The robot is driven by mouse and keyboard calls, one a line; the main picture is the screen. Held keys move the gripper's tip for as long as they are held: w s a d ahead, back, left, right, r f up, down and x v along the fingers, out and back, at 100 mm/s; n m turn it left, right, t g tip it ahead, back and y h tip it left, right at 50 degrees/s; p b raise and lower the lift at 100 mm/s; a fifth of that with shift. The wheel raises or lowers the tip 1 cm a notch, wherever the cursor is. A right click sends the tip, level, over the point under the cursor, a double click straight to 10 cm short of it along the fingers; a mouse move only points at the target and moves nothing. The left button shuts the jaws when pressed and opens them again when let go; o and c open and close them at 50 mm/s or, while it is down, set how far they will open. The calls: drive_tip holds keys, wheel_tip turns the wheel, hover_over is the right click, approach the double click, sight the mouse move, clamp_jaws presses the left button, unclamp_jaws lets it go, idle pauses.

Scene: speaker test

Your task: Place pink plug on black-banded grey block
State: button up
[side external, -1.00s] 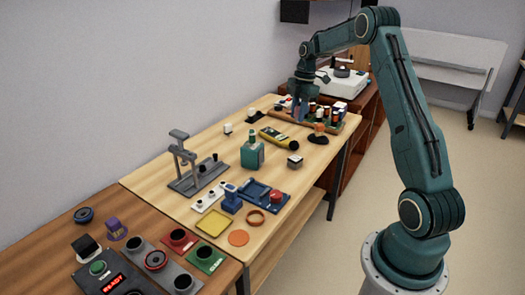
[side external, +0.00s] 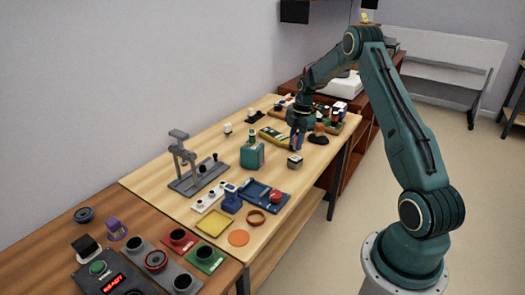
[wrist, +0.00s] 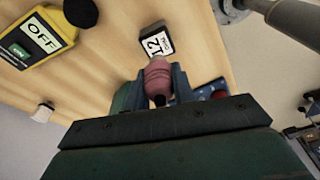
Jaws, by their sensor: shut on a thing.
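The pink plug (wrist: 158,76) is between the jaws of my gripper in the wrist view. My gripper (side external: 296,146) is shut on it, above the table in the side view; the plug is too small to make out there. The black-banded grey block (side external: 295,161) stands on the table just below my gripper in the side view. The plug appears apart from the block.
A teal bottle (side external: 252,155) stands left of the block. A blue tray (side external: 264,196) lies in front. A filled rack (side external: 330,115) stands at the back.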

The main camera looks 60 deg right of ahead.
drive_tip(key=shift+f, duration=1.85)
drive_tip(key=shift+f, duration=0.1)
drive_tip(key=o, duration=1)
drive_tip(key=r, duration=0.4)
drive_tip(key=d+r, duration=0.1)
drive_tip(key=r, duration=0.7)
drive_tip(key=shift+s+d, duration=0.35)
